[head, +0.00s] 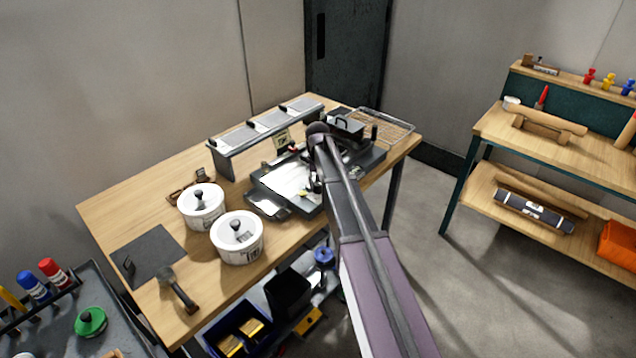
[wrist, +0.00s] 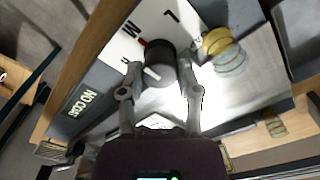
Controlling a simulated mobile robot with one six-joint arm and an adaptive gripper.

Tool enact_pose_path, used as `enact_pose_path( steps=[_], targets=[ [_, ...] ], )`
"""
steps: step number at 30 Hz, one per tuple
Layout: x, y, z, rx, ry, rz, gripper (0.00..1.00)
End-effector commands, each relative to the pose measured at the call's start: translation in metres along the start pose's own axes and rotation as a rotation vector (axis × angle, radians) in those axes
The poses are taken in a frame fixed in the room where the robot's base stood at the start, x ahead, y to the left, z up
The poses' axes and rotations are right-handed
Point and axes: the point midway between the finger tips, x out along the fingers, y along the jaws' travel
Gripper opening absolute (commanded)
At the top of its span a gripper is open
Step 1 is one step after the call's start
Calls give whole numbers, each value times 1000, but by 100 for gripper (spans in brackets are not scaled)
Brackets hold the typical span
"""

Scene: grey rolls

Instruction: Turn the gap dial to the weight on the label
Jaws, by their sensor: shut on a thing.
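In the wrist view a black round dial (wrist: 160,50) with a white mark on its top sits on a white plate (wrist: 118,42) with printed letters. An M, an L and a partly hidden third letter lie around the dial. A small red mark lies by its edge near the M. My gripper (wrist: 160,68) is shut on the dial, one finger on each side. In the head view the dark machine (head: 258,199) stands on the wooden table, and my arm hides the dial and most of my gripper. A small card (head: 282,138) stands behind the machine; its print is too small to read.
Two white lidded pots (head: 237,240) stand left of the machine. A rack with grey plates (head: 235,138) is behind it, and a wire basket (head: 385,126) is at the right. A brass knob (wrist: 217,40) is close to my right finger.

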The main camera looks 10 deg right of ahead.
Motion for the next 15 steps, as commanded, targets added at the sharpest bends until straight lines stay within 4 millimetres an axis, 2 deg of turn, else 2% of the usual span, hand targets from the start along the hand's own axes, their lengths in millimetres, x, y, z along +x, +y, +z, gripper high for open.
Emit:
enact_pose_path(
  steps=[15],
  targets=[
    [0,1,3,-489,-5,0,0]
  ],
)
